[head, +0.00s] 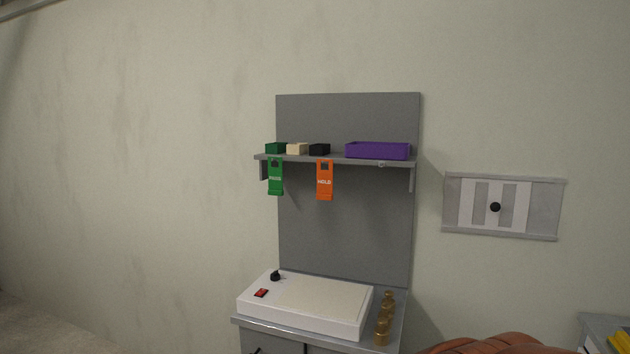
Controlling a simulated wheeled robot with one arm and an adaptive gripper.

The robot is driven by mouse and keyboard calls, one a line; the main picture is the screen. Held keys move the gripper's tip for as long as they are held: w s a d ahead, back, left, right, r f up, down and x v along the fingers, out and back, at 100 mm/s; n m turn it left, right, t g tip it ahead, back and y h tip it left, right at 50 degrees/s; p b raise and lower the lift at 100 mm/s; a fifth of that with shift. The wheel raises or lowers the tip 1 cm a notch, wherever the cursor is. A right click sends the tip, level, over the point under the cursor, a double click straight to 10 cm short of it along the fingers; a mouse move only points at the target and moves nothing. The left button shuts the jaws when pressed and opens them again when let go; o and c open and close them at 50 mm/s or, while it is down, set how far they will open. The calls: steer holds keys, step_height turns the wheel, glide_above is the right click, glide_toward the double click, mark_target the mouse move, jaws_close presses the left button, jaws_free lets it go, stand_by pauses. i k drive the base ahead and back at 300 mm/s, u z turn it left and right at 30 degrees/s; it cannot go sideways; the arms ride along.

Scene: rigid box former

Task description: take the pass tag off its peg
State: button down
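The green pass tag (275,180) hangs upright below the front left end of a grey shelf (340,160). Its white lettering is small, and a dark hole or fitting shows at its top. The peg behind it is too small to make out clearly. An orange tag marked HOLD (324,183) hangs to its right, with a gap between them. My gripper is not in view.
On the shelf sit green, cream and black blocks and a purple tray (377,151). A grey wall panel (503,206) is at right. Space before the tags looks clear.

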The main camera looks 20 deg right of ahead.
mark_target(274, 175)
steer(key=z, duration=0.45)
steer(key=k, duration=0.55)
steer(key=z, duration=0.5)
steer(key=i, duration=0.7)
steer(key=u, duration=0.85)
steer(key=i, duration=1.15)
steer(key=u, duration=1.05)
